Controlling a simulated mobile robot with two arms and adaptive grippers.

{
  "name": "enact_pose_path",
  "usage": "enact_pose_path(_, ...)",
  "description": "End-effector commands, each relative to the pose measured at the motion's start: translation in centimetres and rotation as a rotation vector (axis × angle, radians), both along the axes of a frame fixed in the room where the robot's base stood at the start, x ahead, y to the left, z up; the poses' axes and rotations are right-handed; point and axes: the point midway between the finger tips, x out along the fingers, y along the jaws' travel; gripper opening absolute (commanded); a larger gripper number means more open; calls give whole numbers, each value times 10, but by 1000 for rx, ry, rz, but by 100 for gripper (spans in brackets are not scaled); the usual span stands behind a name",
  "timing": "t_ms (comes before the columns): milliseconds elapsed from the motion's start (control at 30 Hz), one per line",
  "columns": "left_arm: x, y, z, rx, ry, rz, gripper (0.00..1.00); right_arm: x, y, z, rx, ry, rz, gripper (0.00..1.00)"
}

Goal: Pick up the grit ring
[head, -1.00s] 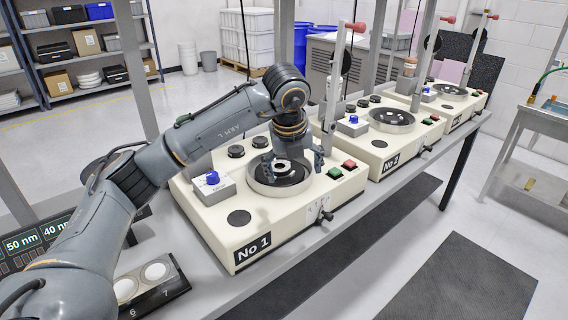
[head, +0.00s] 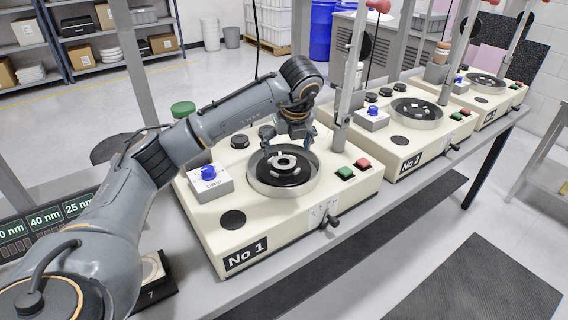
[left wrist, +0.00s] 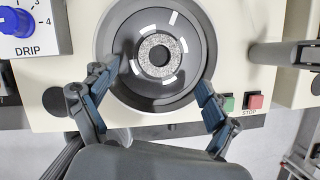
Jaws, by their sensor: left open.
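The grit ring (left wrist: 160,55) is a speckled grey ring with a dark centre hole. It lies flat in the round bowl (left wrist: 112,38) of the No 1 machine, on a dark disc with white segments around it. In the head view the ring (head: 283,161) shows small in the bowl. My left gripper (head: 288,143) is above the far side of the bowl, fingers pointing down. In the left wrist view my left gripper (left wrist: 153,84) is open and empty, its fingers spread wide near the bowl's rim, apart from the ring. My right gripper is not in view.
The No 1 machine (head: 225,246) has a drip box with a blue knob (head: 210,178) and green and red buttons (head: 353,168). A metal post (head: 350,85) stands just right of the bowl. The No 2 machine (head: 400,140) stands further right.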

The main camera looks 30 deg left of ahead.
Motion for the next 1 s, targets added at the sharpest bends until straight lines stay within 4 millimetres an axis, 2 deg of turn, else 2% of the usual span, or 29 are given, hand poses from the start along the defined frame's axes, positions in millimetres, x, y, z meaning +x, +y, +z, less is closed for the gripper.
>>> enact_pose_path(167, 2, 4, -12, 1, 2, 0, 88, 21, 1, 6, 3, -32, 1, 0)
enact_pose_path(300, 7, 11, -31, 0, 3, 1, 88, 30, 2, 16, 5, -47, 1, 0)
enact_pose_path(500, 12, 16, -51, -1, -1, 0, 88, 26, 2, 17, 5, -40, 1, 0)
enact_pose_path(733, 13, 16, -53, -1, -1, 0, 88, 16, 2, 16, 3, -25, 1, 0)
enact_pose_path(1000, 13, 16, -52, -1, -1, 0, 32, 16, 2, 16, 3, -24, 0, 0)
